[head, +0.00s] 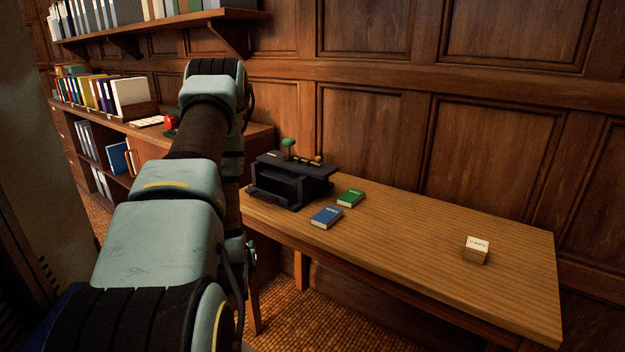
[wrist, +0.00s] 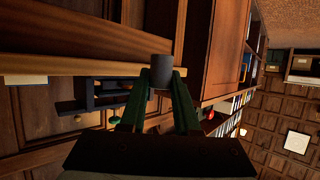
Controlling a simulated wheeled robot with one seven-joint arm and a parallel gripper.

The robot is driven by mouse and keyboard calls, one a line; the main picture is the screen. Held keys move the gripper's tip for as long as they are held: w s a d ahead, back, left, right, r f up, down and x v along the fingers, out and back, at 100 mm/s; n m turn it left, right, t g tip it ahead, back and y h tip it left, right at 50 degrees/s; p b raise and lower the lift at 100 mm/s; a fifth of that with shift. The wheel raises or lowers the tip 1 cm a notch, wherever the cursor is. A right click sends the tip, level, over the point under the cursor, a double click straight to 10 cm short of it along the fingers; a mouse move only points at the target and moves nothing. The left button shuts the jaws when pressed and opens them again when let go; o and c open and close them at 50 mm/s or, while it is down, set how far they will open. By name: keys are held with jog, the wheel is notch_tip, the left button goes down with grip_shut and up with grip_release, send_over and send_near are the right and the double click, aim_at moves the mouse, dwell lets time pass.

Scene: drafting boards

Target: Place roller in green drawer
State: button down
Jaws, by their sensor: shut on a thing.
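My gripper (wrist: 158,88) shows in the wrist view, its two dark green fingers shut on a grey cylinder, which looks like the roller (wrist: 161,71). It holds the roller up off any surface. In the head view my arm hides both the gripper and the roller. A black open-fronted unit (head: 290,190) stands at the left end of the wooden table; it also shows in the tilted wrist view (wrist: 95,100), left of the roller. I cannot make out a green drawer in either view.
A green-topped item (head: 288,146) stands on the black unit. A green book (head: 351,198) and a blue book (head: 327,217) lie to its right. A small labelled box (head: 477,250) sits near the table's right end. The table (head: 410,245) between is clear. Bookshelves (head: 95,125) line the left.

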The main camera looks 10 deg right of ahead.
jog(key=shift+n, duration=0.3)
jog(key=w+d+r, duration=0.1)
jog(key=d+r, duration=0.1)
jog(key=d, duration=0.4)
jog(key=w+d+r+b, duration=0.1)
jog(key=w+d+r, duration=0.1)
jog(key=d, duration=0.5)
jog(key=w+d+r, duration=0.1)
jog(key=d+r, duration=0.3)
jog(key=d, duration=0.3)
jog(key=shift+w+d+r+b, duration=0.15)
jog(key=shift+d+r+b, duration=0.05)
jog(key=shift+d+b, duration=0.1)
jog(key=s+d+r, duration=0.3)
jog(key=s+d, duration=0.2)
jog(key=d, duration=0.6)
notch_tip(320, 180, up, 2)
jog(key=b, duration=0.1)
send_over(396, 252)
jog(key=shift+r+y, duration=0.2)
jog(key=shift+y, duration=0.2)
jog(key=shift+f+p, duration=0.75)
jog(key=shift+f, duration=4.05)
jog(key=shift+f, duration=0.1)
